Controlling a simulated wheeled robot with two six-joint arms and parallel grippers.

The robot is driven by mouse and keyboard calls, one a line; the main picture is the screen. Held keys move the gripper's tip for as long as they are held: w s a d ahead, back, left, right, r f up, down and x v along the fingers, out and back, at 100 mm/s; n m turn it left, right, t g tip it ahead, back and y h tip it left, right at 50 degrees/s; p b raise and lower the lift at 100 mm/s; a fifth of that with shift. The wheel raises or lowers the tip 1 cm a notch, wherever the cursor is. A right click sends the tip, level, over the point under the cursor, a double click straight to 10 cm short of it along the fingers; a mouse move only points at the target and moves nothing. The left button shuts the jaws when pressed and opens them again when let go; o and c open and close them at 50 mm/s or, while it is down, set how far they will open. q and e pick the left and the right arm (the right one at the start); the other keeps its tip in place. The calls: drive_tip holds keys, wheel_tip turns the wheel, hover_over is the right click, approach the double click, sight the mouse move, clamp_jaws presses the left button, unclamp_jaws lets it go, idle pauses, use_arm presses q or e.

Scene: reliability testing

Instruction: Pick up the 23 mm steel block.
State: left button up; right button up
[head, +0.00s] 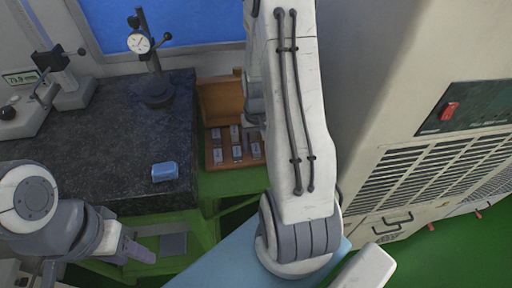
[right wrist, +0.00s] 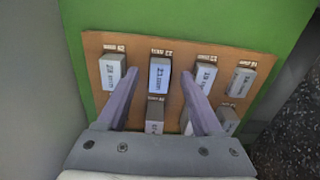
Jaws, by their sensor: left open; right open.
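Steel blocks with dark print stand in a wooden holder (head: 211,158), also seen in the right wrist view (right wrist: 93,45). My right gripper (right wrist: 159,76) is open there, its fingers on either side of a block (right wrist: 160,75) whose blurred label seems to read 23 mm. Whether the fingers touch it I cannot tell. Other blocks stand to its left (right wrist: 110,72) and right (right wrist: 204,76), and one below it (right wrist: 154,117) is partly hidden by the gripper. In the head view my right arm hides that gripper. My left gripper (head: 136,250) is open and empty at lower left.
A dark granite plate (head: 100,140) carries a dial gauge stand (head: 155,85) and a blue block-like object (head: 165,171). The holder sits on a green surface (head: 235,182) beside it. A large beige cabinet (head: 365,120) with vents stands to the right.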

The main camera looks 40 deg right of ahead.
drive_tip(key=shift+f, duration=0.65)
clamp_jaws()
